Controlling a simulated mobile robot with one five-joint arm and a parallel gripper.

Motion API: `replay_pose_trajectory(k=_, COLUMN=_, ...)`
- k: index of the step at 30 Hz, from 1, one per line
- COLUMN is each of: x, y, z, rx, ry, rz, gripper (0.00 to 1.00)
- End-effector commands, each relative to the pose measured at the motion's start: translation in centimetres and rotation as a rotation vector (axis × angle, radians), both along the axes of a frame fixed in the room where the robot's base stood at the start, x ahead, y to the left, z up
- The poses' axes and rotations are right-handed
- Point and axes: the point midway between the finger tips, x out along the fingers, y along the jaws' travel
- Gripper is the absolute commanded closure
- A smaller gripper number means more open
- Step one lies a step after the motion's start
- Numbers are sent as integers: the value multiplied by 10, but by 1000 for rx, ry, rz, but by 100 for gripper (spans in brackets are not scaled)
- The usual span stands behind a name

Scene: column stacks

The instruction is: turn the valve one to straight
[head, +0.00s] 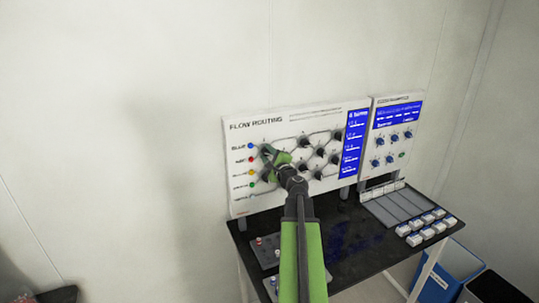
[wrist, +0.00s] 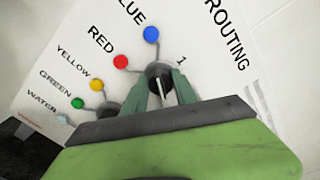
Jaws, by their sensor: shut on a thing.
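Valve one is a dark round knob (wrist: 157,71) beside the printed "1", joined by lines to the blue and red dots. A pale pointer line shows on it, tilted slightly in the wrist view. My gripper (wrist: 163,88) has its two green fingers on either side of this knob and is shut on it. In the head view my gripper (head: 273,154) is at the upper left of the flow routing panel (head: 240,207) and largely hides valve one.
A second dark knob (wrist: 107,108) sits close by, near the yellow and green dots. Several more knobs (head: 320,152) lie to the right. A second panel (head: 396,108) stands right of this one. The black table (head: 345,238) below holds racks and white-topped blocks (head: 428,228).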

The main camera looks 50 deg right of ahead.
Motion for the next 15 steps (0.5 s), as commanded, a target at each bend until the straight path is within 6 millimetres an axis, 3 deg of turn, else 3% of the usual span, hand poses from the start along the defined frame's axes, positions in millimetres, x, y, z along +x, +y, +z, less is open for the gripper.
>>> replay_pose_trajectory(k=15, x=-1, y=0, z=-3, rx=-349, ry=143, rz=-1, gripper=100)
